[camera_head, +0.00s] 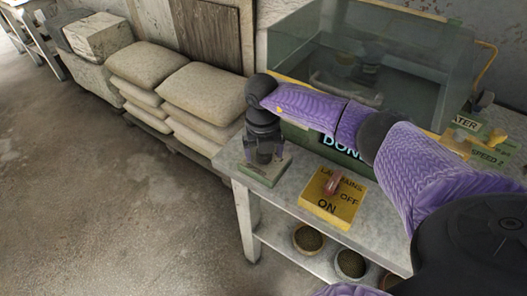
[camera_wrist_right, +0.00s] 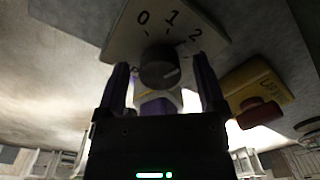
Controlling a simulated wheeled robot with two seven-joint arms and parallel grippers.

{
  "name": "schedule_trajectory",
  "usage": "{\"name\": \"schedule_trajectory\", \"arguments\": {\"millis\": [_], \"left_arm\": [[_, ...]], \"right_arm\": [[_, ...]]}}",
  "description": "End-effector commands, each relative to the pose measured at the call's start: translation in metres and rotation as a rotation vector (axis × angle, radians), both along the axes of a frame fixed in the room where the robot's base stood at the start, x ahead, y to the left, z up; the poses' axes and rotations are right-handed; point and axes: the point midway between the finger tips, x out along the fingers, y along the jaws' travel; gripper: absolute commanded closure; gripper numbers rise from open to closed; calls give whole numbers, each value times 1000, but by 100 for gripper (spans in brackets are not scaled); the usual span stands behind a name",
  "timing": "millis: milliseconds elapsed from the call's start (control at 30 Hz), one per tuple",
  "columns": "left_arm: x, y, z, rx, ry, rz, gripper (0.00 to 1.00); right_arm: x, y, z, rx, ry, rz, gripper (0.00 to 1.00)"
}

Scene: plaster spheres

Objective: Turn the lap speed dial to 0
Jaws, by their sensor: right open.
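The lap speed dial is a dark round knob (camera_wrist_right: 158,70) on a pale plate (camera_wrist_right: 120,45) marked 0, 1 and 2 in the right wrist view. A pale mark on the knob lies right of its middle, on the side of the 2. In the head view, the dial's small green-sided box (camera_head: 265,177) stands at the table's left end, its top mostly hidden by my gripper. My right gripper (camera_head: 264,153) points down over it, open; in the wrist view its fingers (camera_wrist_right: 161,88) stand either side of the knob, contact unclear. My left gripper is out of view.
A yellow mains box (camera_head: 345,208) with a red lever (camera_head: 331,185) sits right of the dial box on the grey table (camera_head: 300,165). Behind are a glass tank (camera_head: 400,50) and a partly hidden green sign. Bowls stand on the shelf below; stacked sacks (camera_head: 205,88) lie left.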

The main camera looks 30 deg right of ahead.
Motion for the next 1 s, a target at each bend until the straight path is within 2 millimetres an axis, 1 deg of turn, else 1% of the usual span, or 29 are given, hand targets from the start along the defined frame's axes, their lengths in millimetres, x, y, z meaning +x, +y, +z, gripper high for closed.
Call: {"name": "schedule_trajectory", "arguments": {"millis": [100, 167, 200, 367, 400, 467, 500, 533, 767, 1000], "left_arm": [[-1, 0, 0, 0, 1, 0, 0], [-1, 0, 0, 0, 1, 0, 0], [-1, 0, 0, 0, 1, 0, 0], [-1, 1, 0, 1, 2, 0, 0], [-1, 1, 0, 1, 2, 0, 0], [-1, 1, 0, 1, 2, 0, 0], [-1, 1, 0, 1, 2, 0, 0], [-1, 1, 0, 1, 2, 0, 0], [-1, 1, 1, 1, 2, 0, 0], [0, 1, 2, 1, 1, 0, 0]], "right_arm": [[0, 0, 0, 0, 0, 0, 11], [0, 0, 1, 1, 0, 0, 24], [0, 0, 1, 1, 0, 0, 32], [0, 0, 1, 1, 0, 0, 66], [0, 0, 1, 1, 0, 0, 75], [0, 0, 1, 1, 0, 0, 87], [0, 0, 1, 1, 0, 0, 96], [0, 0, 1, 1, 0, 0, 100], [0, 0, 1, 1, 0, 18, 100], [0, 0, 1, 1, 0, 131, 100]]}}
